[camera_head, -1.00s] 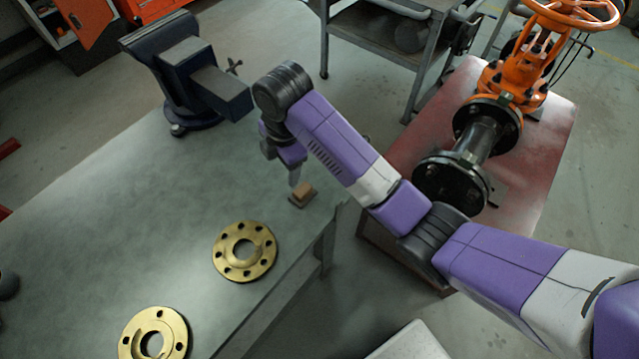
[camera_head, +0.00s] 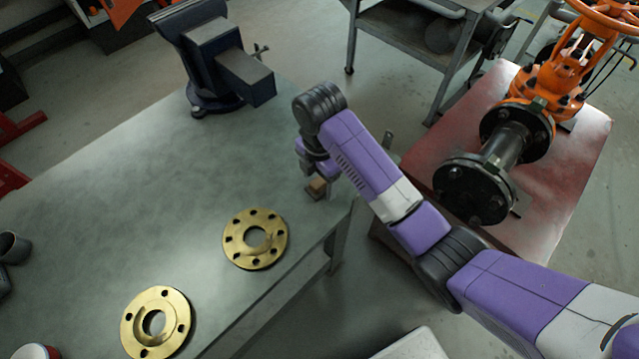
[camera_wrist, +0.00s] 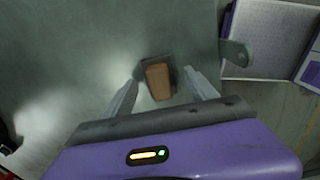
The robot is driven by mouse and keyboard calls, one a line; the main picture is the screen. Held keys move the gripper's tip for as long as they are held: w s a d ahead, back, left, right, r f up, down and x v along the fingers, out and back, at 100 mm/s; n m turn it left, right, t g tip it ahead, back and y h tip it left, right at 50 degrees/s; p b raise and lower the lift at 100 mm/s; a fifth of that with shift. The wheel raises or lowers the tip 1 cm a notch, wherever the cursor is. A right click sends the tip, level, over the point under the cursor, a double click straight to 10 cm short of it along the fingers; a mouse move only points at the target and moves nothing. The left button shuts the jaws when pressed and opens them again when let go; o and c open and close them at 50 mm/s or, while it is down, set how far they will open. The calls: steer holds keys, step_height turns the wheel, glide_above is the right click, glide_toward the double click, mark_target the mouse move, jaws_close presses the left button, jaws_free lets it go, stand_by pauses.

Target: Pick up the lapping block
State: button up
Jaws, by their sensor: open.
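The lapping block is a small brown block (camera_head: 317,187) near the right edge of the grey bench (camera_head: 150,190) in the head view. In the wrist view the brown block (camera_wrist: 159,82) shows on a darker base or shadow, between and slightly beyond my two fingers. My gripper (camera_wrist: 160,88) is open, with a finger on each side of the block and a gap on both sides. I cannot tell its exact height above the bench. In the head view my arm partly hides the gripper and the block.
Two brass flanges (camera_head: 255,239) (camera_head: 157,322) lie on the bench nearer the front. A blue vise (camera_head: 222,62) stands at the back. A red stand with the orange valve (camera_head: 560,75) and black pipe is to the right. The middle of the bench is clear.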

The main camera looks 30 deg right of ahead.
mark_target(319, 180)
steer(key=shift+f, duration=0.25)
jaws_close()
steer(key=shift+r, duration=0.15)
steer(key=shift+r, duration=0.5)
step_height(319, 180, up, 19)
steer(key=p, duration=0.9)
steer(key=shift+f, duration=0.1)
